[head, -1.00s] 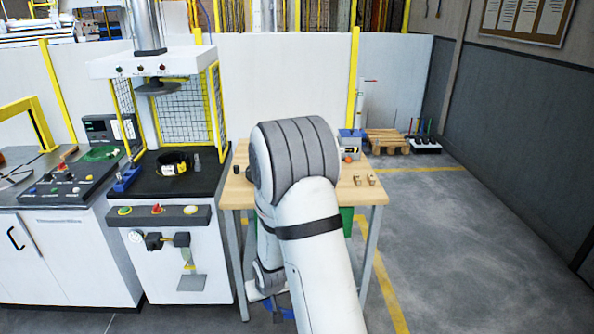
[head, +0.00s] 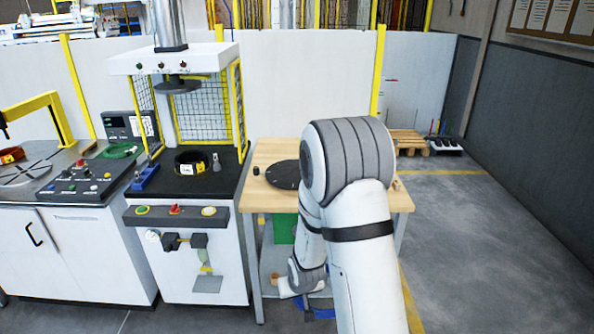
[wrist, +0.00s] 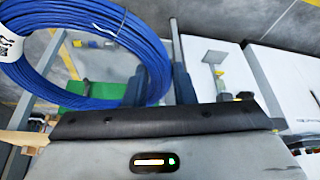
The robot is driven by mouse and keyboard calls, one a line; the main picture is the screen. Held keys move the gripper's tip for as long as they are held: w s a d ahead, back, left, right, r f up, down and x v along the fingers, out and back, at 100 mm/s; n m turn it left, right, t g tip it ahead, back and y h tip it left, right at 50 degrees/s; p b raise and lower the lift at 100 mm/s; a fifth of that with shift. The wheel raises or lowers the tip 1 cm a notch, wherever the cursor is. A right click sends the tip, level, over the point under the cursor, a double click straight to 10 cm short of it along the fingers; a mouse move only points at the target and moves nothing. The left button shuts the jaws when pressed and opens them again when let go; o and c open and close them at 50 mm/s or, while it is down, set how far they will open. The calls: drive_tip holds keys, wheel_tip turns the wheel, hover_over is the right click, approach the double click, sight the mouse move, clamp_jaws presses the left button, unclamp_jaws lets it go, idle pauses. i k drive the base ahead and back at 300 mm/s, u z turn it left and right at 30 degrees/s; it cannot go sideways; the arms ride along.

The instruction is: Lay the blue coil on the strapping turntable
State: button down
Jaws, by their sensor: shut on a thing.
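The blue coil (wrist: 88,98) is a ring of bright blue strands with a white label, at the upper left of the wrist view. My gripper (wrist: 162,72) is shut on its right side, with dark fingers either side of the strands. In the head view my arm hides most of the gripper, and only a bit of blue (head: 320,308) shows low by the table's lower shelf. A dark round disc (head: 281,175), which looks like the turntable, lies on the wooden table, its right part hidden by my arm. The coil is apart from it.
The wooden table (head: 268,152) has a small black knob at its left. Left of it stands a press cabinet (head: 190,262) with a black coil (head: 190,162) on top. Further left is a cabinet with a control panel (head: 82,188). Open floor (head: 480,240) lies to the right.

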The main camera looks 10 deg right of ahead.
sight(293, 172)
drive_tip(key=i, duration=0.85)
